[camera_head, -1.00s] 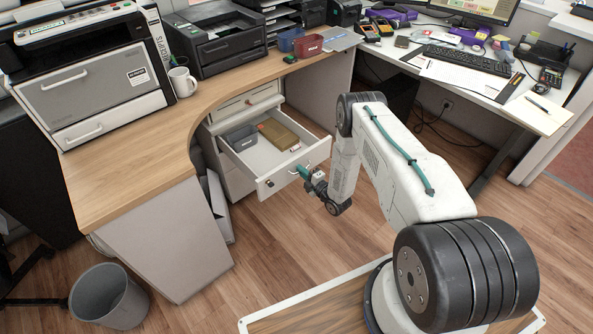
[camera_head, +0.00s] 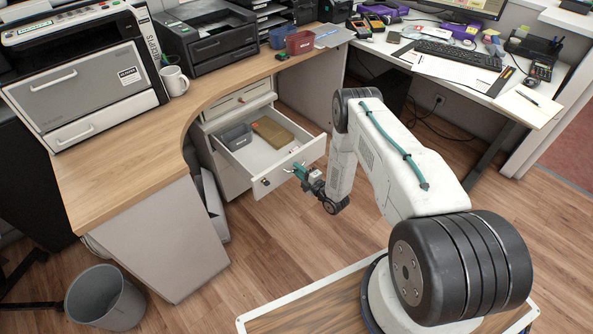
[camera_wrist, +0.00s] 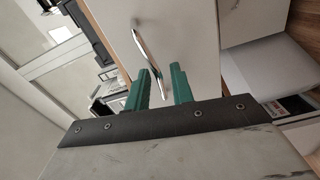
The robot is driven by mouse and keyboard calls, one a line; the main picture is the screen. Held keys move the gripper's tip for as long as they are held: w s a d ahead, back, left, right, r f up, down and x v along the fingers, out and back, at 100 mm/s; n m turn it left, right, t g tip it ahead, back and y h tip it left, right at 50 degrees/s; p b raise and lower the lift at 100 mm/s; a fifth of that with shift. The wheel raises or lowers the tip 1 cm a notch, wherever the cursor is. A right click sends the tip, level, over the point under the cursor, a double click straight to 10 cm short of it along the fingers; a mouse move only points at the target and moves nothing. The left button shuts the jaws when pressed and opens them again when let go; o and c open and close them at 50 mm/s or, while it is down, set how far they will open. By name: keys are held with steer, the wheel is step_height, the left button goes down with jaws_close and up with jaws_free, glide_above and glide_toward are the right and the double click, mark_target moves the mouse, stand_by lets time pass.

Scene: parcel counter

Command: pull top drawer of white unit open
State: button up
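The white unit (camera_head: 204,163) stands under the wooden desk. One of its drawers (camera_head: 290,165) is pulled well out, showing a grey tray (camera_head: 236,136) and a tan box (camera_head: 272,133) inside. A closed front with a small handle (camera_head: 241,99) shows above it. My gripper (camera_head: 297,171) is at the open drawer's front. In the wrist view, its teal fingers (camera_wrist: 165,76) stand apart, with the lower end of the metal bar handle (camera_wrist: 145,52) between them, closer to the left finger. A clear gap shows by the right finger.
A printer (camera_head: 85,85) and a white mug (camera_head: 175,81) stand on the wooden desk (camera_head: 115,170). A grey bin (camera_head: 104,298) is on the floor at lower left. The wood floor in front of the drawer is clear. A second desk (camera_head: 470,85) is at the right.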

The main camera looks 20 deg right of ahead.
steer(key=v, duration=0.7)
stand_by(0.4)
